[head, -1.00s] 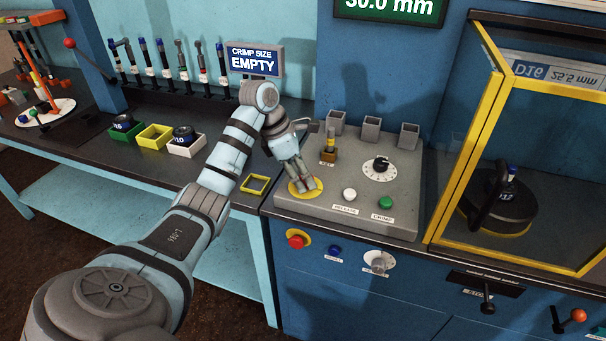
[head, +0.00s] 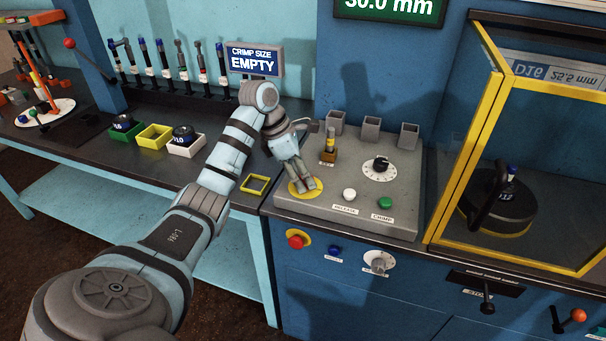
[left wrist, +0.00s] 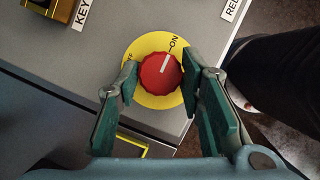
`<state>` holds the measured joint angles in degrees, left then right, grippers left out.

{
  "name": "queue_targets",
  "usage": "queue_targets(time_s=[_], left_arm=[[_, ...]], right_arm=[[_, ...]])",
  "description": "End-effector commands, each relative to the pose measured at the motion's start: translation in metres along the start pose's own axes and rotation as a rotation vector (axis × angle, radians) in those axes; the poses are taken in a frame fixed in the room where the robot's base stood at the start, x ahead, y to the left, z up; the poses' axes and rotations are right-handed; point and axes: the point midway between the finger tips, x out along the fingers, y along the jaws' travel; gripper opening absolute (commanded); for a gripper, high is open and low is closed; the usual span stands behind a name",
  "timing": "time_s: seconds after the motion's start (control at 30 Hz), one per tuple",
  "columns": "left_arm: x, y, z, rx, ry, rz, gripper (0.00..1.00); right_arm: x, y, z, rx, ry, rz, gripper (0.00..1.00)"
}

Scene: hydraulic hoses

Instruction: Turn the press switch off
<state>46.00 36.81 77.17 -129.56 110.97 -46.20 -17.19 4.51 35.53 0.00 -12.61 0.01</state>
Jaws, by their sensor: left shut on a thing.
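The press switch is a red round knob (left wrist: 160,75) on a yellow disc, seen in the left wrist view. Its white pointer line points toward the ON mark at the upper right of the disc. My left gripper (left wrist: 158,82) has one finger on each side of the knob and is shut on it. In the head view the left gripper (head: 304,187) reaches down to the yellow disc (head: 293,188) at the front left of the grey control panel. There its fingers hide the knob. My right gripper is not in view.
On the panel (head: 340,210) are a key holder (head: 328,155), a dial (head: 380,168), a white button (head: 349,195) and a green button (head: 385,202). A red stop button (head: 296,240) is on the front face. A yellow-framed guard (head: 465,150) stands at right.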

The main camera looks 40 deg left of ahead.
Motion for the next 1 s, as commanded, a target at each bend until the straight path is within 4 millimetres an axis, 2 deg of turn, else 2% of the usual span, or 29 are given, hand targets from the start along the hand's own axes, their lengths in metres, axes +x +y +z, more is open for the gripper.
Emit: queue_targets(time_s=[0.3, 0.33, 0.43, 0.47, 0.77, 0.87, 0.97, 1.0], left_arm=[[0.000, 0.000, 0.000, 0.000, 0.000, 0.001, 0.07], [0.000, 0.000, 0.000, 0.000, 0.000, 0.001, 0.36], [0.000, 0.000, 0.000, 0.000, 0.000, 0.001, 0.52], [0.000, 0.000, 0.000, 0.000, 0.000, 0.001, 0.54], [-0.002, 0.000, 0.000, 0.000, 0.000, 0.001, 0.54], [-0.012, 0.001, 0.000, 0.001, -0.001, 0.002, 0.54], [-0.034, 0.001, -0.002, 0.000, 0.000, 0.005, 0.54], [-0.037, 0.001, -0.017, -0.004, 0.006, 0.003, 0.54]], right_arm=[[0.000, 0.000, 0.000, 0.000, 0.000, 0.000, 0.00], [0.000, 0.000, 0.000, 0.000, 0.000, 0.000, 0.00], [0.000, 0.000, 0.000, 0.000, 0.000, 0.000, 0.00], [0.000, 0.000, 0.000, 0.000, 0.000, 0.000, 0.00], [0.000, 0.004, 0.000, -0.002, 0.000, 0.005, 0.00], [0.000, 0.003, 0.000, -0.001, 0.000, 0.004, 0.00], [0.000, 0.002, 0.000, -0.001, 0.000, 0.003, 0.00], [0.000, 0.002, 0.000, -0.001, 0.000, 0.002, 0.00]])
